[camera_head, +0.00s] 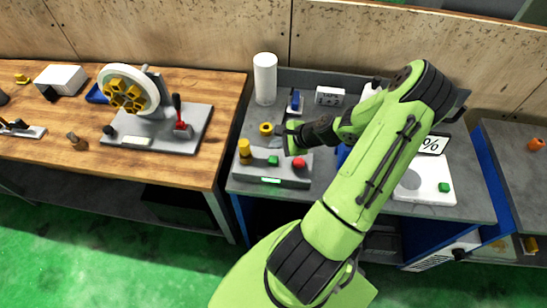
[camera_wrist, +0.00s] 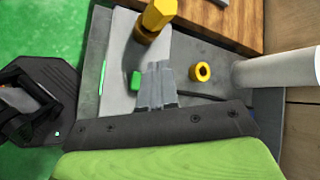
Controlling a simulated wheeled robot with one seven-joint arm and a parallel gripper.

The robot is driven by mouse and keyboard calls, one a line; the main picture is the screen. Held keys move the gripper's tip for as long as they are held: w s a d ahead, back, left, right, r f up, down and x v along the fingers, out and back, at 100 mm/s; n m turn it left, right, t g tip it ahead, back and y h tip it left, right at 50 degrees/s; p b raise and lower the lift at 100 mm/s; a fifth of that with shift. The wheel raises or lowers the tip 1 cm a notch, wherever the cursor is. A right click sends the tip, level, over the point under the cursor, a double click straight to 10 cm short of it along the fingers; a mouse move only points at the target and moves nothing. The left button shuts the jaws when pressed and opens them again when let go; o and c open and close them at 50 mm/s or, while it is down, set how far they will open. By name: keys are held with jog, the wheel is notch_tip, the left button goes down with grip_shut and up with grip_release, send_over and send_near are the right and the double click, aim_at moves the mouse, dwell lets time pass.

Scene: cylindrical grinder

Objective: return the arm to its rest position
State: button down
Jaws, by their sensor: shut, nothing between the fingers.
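My green arm reaches across the grey bench (camera_head: 330,209) in the head view. My gripper (camera_wrist: 157,68) is shut and empty in the wrist view, with its two grey fingers together. It is above the bench, between a green button (camera_wrist: 135,80) and a yellow ring (camera_wrist: 200,72). In the head view the gripper end of the arm is beside the control panel (camera_head: 250,178), behind its red button (camera_head: 299,163). The fingers are not clear there. I cannot tell the exact height above the bench.
A yellow knob (camera_head: 244,152) stands on the panel's left. A tall white cylinder (camera_head: 265,80) stands behind the gripper. A wooden table (camera_head: 222,92) at left carries a wheel device (camera_head: 128,90). A percent sign (camera_head: 432,145) and a white board (camera_head: 420,188) are right of my arm.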

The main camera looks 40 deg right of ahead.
dwell(0.5)
jog(key=shift+w+a+r+n, duration=0.1)
jog(key=shift+a+r+n, duration=0.1)
jog(key=shift+a+n, duration=0.2)
jog(key=s+a+r+n+g+h+b, duration=0.25)
jog(key=a+r+n+g, duration=0.25)
jog(key=a+r+n, duration=0.75)
jog(key=s+a+r+n+t+b, duration=0.1)
jog(key=s+a+r+n+t, duration=0.1)
jog(key=s+a+r+n, duration=0.6)
jog(key=s+a+n, duration=0.2)
jog(key=s, duration=0.2)
jog(key=shift+s+r+b, duration=0.2)
jog(key=shift+r+b, duration=0.1)
jog(key=shift+b, duration=0.1)
jog(key=shift+h, duration=0.25)
